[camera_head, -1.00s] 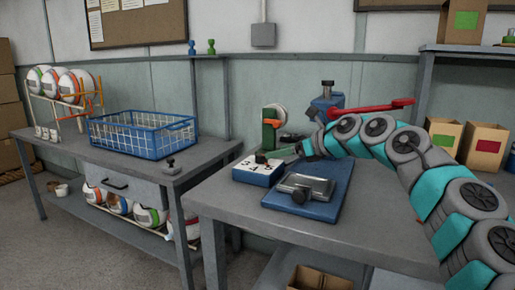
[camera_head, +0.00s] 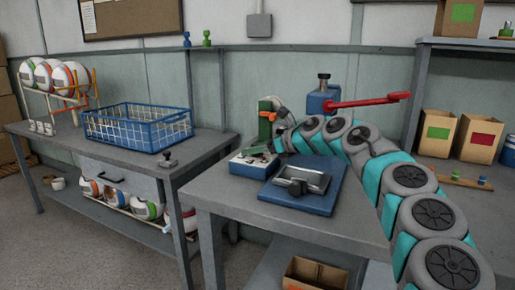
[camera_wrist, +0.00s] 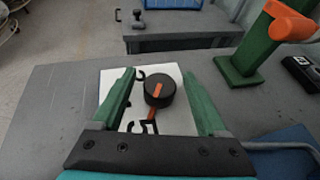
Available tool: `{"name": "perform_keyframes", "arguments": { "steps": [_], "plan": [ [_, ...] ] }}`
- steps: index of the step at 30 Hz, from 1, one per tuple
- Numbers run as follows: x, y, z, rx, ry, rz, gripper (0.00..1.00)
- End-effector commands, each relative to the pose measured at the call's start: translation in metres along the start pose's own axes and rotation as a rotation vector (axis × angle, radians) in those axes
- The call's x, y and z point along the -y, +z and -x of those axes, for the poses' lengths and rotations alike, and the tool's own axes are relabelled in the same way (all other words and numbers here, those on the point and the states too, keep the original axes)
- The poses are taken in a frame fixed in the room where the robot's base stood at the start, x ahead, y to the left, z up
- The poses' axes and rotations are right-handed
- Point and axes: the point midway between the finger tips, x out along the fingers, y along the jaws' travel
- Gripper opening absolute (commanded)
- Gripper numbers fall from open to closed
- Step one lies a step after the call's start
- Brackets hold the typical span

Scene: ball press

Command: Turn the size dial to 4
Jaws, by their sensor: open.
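The size dial is a round black knob (camera_wrist: 160,88) with an orange stripe, on a white number plate (camera_wrist: 182,122) in the wrist view. The stripe lines up roughly with a red mark just below the knob. A dark figure like a 5 shows at the plate's lower left, with another partial figure above it; I cannot read the dial's setting for sure. My gripper (camera_wrist: 160,74) is open, with one green finger on each side of the knob and gaps between. In the head view, my gripper (camera_head: 277,146) is over the blue dial box (camera_head: 250,170).
A blue press base (camera_head: 312,203) with a metal mould is right beside the dial box. A green post (camera_head: 266,118) with an orange part stands behind. A red lever (camera_head: 370,102) sticks out at back right. A blue wire basket (camera_head: 138,128) is on the left table.

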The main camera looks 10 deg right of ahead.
Motion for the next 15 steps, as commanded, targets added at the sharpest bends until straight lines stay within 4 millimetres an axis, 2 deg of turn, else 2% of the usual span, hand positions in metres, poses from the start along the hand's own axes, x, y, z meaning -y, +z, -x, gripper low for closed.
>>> {"name": "perform_keyframes", "arguments": {
  "steps": [6,15],
  "plan": [
    [0.0000,0.0001,-0.0002,0.000,0.000,0.000,0.76],
    [0.0000,0.0001,-0.0002,0.000,0.000,0.000,0.42]
  ]
}}
